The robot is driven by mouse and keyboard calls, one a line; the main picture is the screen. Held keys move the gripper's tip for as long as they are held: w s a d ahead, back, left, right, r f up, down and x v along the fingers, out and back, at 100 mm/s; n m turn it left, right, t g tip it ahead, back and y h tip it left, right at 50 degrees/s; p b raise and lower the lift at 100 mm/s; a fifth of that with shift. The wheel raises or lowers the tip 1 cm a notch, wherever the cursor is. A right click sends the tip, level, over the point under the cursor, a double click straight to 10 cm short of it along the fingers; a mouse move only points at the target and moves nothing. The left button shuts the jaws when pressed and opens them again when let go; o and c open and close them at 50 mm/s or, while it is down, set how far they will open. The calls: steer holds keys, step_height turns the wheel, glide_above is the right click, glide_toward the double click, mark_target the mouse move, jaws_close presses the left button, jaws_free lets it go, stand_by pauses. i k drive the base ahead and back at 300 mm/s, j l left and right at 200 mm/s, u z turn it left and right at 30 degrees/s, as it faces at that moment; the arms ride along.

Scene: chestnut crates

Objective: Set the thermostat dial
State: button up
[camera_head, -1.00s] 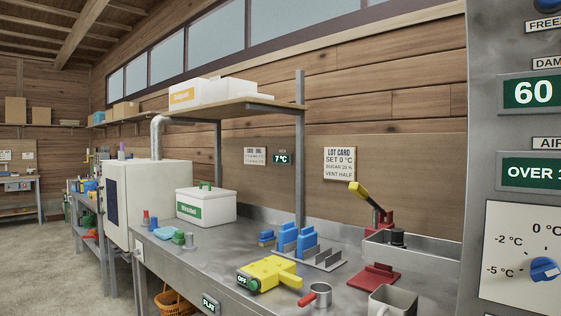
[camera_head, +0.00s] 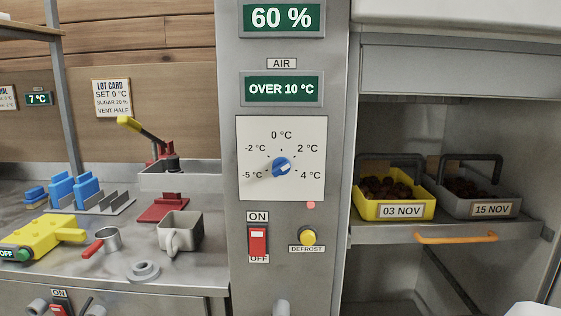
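The thermostat dial (camera_head: 282,167) is a round blue knob with a pale mark, on a white scale plate (camera_head: 262,190) on the grey panel. The scale reads -5, -2, 0, 2 and 4 °C, with 0 °C at the top. The knob seems to point to the lower left, towards -5 °C, but it is small. The lot card (camera_head: 113,98) on the wooden wall reads SET 0 °C, SUGAR 20 %, VENT HALF. The air display (camera_head: 282,89) above the dial reads OVER 10 °C.
Below the dial are a red ON/OFF switch (camera_head: 258,240) and a yellow defrost button (camera_head: 308,236). Right is an open compartment with a yellow crate (camera_head: 400,209) and a grey crate (camera_head: 478,207) of chestnuts. A mug (camera_head: 180,232) stands on the left bench. The dial's front looks unobstructed.

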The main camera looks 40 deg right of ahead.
mark_target(282, 166)
steer(key=j+z, duration=0.3)
steer(key=z, duration=0.15)
steer(key=k+j+z, duration=0.1)
steer(key=j+z, duration=0.2)
steer(key=z, duration=0.2)
steer(key=k+j+z, duration=0.15)
steer(key=z, duration=0.3)
steer(key=j, duration=0.1)
